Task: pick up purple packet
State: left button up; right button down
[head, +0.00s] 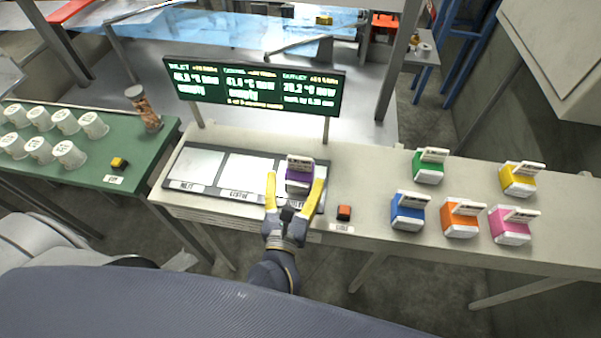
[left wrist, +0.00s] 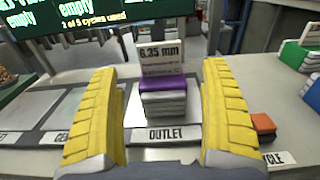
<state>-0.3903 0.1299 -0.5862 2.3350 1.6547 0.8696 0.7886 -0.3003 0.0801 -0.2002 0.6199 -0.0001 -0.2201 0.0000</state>
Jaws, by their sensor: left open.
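The purple packet (head: 299,177) stands on the outlet plate (head: 282,197), the right one of three plates, in the head view. In the left wrist view the purple packet (left wrist: 163,98) is upright, with a white card reading 6.35 mm, and sits between and beyond the fingers. My left gripper (head: 295,188) has yellow fingers, open on either side of the packet. In the left wrist view the open left gripper (left wrist: 162,110) frames the packet, with a gap on both sides. My right gripper is not in view.
A sign board (head: 254,100) stands behind the plates. An orange button block (head: 344,212) is right of them. Green (head: 427,171), blue (head: 407,217), orange (head: 460,224), pink (head: 508,231) and yellow (head: 517,184) packets stand farther right. A green table (head: 95,165) with white cups is at left.

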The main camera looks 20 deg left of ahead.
aim_at(299, 165)
pick_arm(q)
jog(key=shift+w+a, duration=0.2)
jog(key=shift+w, duration=1.25)
jog(key=shift+w+a, duration=0.15)
jog(key=shift+w, duration=1.3)
jog(key=shift+c, duration=0.2)
jog(key=c, duration=1.3)
